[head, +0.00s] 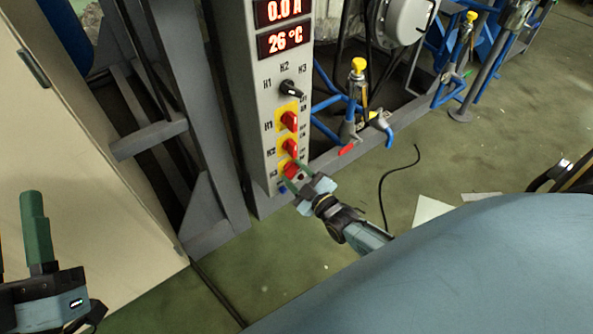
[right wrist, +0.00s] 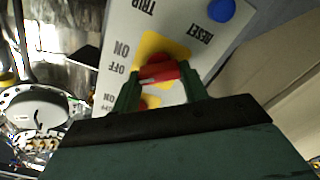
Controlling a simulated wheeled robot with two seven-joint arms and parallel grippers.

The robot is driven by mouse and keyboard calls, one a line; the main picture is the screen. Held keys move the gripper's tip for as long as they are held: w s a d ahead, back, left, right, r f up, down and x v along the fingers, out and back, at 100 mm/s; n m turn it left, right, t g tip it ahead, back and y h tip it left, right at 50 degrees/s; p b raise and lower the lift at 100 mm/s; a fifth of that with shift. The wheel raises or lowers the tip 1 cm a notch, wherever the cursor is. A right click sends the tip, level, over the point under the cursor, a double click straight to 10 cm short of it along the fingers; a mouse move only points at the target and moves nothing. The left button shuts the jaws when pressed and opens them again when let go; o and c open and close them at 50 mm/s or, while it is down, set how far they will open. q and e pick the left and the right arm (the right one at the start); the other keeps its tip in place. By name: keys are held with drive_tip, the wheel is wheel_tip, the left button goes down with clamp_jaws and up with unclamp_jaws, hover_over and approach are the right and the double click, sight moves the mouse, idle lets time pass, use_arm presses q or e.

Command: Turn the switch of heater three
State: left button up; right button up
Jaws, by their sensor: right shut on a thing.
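The control panel (head: 246,95) is a tall grey cabinet. The red switch of heater three (head: 292,169) is the lowest of its red switches, on a yellow plate beside the H3 label. My right gripper (head: 289,180) is shut on this switch. In the right wrist view, its green fingers hold the red handle (right wrist: 159,72) from both sides; the handle lies across the yellow plate, with ON and OFF printed to its left. Which mark it points to is unclear. My left gripper (head: 38,235) is at the lower left, away from the panel, cut off by the frame.
The H1 red switch (head: 289,121) and H2 red switch (head: 290,147) sit above, below a black selector knob (head: 290,88). A blue reset button (right wrist: 221,10) is close to the gripped switch. Blue pipes with a yellow-topped valve (head: 358,66) stand right of the panel.

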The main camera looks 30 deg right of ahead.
drive_tip(key=n, duration=0.3)
drive_tip(key=shift+n+p, duration=0.3)
drive_tip(key=shift+n, duration=0.1)
drive_tip(key=n, duration=0.2)
drive_tip(key=shift+a+f+n, duration=0.1)
drive_tip(key=shift+f+n, duration=0.05)
drive_tip(key=shift+n, duration=0.95)
use_arm(q)
drive_tip(key=shift+w+f+g, duration=0.1)
drive_tip(key=shift+f+g, duration=0.15)
drive_tip(key=shift+g, duration=0.05)
use_arm(e)
drive_tip(key=shift+n, duration=1.2)
use_arm(q)
drive_tip(key=shift+r, duration=0.1)
use_arm(e)
drive_tip(key=o, duration=1)
drive_tip(key=shift+s, duration=0.1)
